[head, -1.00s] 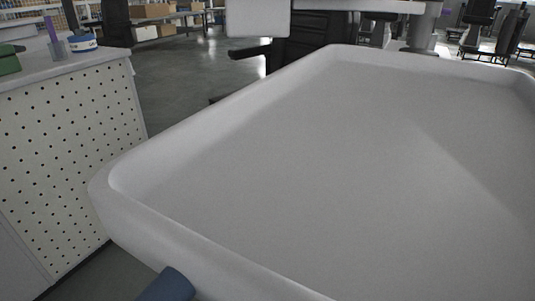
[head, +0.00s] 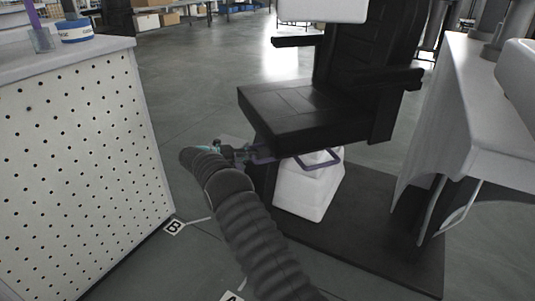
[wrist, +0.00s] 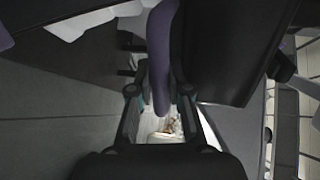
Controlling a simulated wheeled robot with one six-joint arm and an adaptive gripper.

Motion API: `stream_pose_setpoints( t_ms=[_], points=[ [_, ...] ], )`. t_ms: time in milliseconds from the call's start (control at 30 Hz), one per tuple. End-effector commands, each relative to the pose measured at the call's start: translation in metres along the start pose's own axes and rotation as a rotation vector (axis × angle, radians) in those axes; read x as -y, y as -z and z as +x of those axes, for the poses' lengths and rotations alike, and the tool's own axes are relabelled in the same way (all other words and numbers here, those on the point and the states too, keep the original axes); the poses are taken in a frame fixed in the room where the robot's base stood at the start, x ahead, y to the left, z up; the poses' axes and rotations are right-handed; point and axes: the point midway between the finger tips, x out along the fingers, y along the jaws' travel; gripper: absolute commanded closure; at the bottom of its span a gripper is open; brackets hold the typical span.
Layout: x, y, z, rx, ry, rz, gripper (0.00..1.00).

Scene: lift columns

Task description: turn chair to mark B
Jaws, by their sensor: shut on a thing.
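The black padded chair (head: 290,115) stands on a white pedestal (head: 305,190) in the head view, its seat pointing to the lower left. A purple bar loop (head: 322,161) sticks out below the seat. My gripper (head: 252,154) is at the left end of the purple bar, under the seat's front edge. In the wrist view the purple bar (wrist: 161,60) runs between the two fingers, and my gripper (wrist: 160,110) is shut on it. The mark B (head: 173,227) is a floor label left of my arm. Another label, mark A (head: 231,296), is partly cut off at the bottom edge.
A white perforated cabinet (head: 75,165) stands at the left, close to mark B. A dark base plate (head: 385,235) lies under the chair. A pale counter (head: 480,110) stands at the right. Grey floor (head: 200,90) is open behind the cabinet.

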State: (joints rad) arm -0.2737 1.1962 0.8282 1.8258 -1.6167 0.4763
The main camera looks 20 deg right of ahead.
Motion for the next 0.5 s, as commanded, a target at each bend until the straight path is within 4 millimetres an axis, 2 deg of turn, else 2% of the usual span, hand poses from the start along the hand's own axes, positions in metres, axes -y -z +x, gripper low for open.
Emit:
stream_pose_setpoints(
  t_ms=[133,467,500],
  points=[
    [-0.0008,0.0018,-0.0056,-0.007,-0.001,0.001,1.00],
    [-0.0008,0.0027,-0.0008,-0.015,-0.001,0.000,1.00],
    [-0.0008,0.0028,-0.0002,-0.015,-0.001,0.000,0.78]
  ],
)
